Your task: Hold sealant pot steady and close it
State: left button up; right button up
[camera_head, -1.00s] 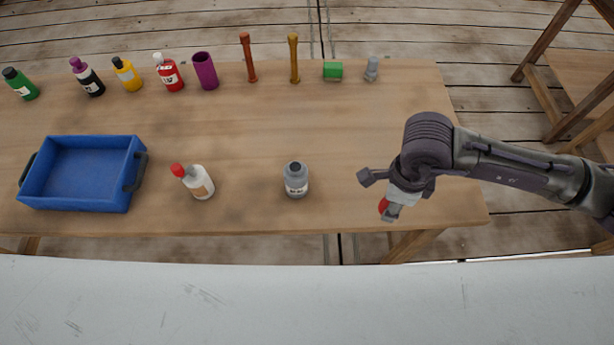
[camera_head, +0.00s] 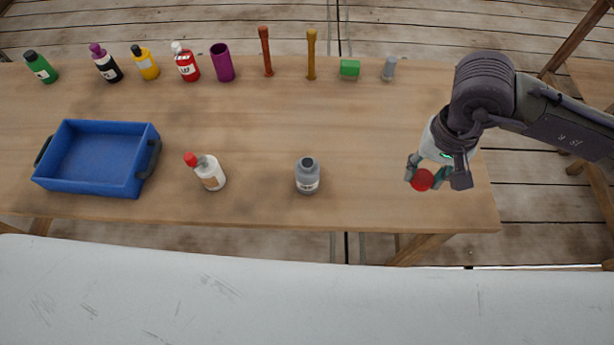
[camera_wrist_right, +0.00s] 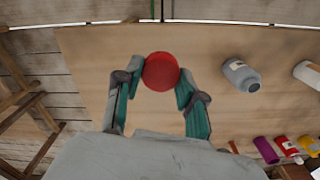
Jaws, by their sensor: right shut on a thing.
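The grey sealant pot (camera_head: 307,178) stands upright and open-topped near the table's front edge; it also shows in the right wrist view (camera_wrist_right: 241,76). My right gripper (camera_head: 424,179) is at the right end of the table, well to the right of the pot. It is shut on a round red lid (camera_head: 422,180), which also shows between the fingers in the right wrist view (camera_wrist_right: 160,72). A white bottle with a red cap (camera_head: 209,173) stands left of the pot, apart from it. My left gripper is not in view.
A blue tray (camera_head: 139,190) sits at the table's left. Along the back stand several bottles, a purple cup (camera_head: 222,63), two spindle-like posts, a green block (camera_head: 349,68) and a small grey piece (camera_head: 389,68). The table between pot and right gripper is clear.

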aim_at(307, 169)
jog(key=k+j, duration=0.25)
jog(key=k, duration=0.2)
jog(key=k+j, duration=0.3)
jog(key=k, duration=0.15)
jog(key=l+u, duration=0.05)
